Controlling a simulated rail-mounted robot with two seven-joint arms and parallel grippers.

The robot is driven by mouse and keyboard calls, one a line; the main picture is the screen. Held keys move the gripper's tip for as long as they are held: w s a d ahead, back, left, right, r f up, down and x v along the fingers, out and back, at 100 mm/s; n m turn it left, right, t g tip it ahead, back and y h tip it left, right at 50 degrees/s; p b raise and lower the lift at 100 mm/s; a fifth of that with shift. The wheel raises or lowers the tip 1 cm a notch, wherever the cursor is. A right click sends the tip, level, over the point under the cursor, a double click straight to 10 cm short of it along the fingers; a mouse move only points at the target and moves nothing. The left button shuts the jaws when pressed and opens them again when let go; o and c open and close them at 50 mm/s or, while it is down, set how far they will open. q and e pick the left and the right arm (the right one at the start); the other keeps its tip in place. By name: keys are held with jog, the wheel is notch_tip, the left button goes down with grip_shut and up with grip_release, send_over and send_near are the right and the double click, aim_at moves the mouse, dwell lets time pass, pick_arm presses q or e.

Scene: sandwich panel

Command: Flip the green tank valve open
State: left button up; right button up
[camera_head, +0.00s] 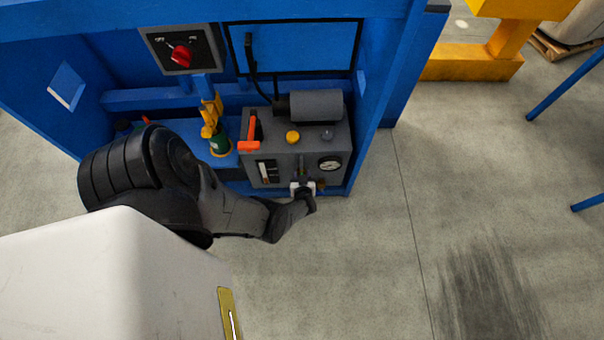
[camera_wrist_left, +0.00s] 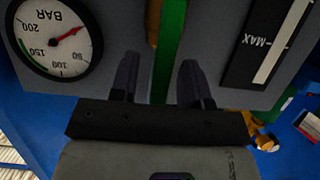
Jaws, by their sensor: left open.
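The green tank valve handle (camera_wrist_left: 168,50) is a flat upright strip on the front of the grey unit, with a brass-coloured part (camera_wrist_left: 153,22) beside it. The handle also shows small in the head view (camera_head: 302,172). My left gripper (camera_wrist_left: 160,78) is open, with one finger on each side of the handle's line. I cannot tell whether a finger touches it. In the head view my left gripper (camera_head: 303,187) is at the front of the grey unit, partly hiding the valve's lower part. My right gripper is not in view.
The grey unit (camera_head: 282,162) carries a pressure gauge (camera_head: 329,163), a level window (camera_head: 266,172), an orange lever (camera_head: 251,133) and a yellow knob (camera_head: 292,137). A red switch (camera_head: 180,56) is on the panel above. Blue frame walls (camera_head: 385,80) flank the unit.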

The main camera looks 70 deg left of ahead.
pick_arm(q)
jog(key=p+v, duration=0.6)
jog(key=v, duration=0.8)
jog(key=shift+p, duration=0.35)
jog(key=shift+a, duration=0.1)
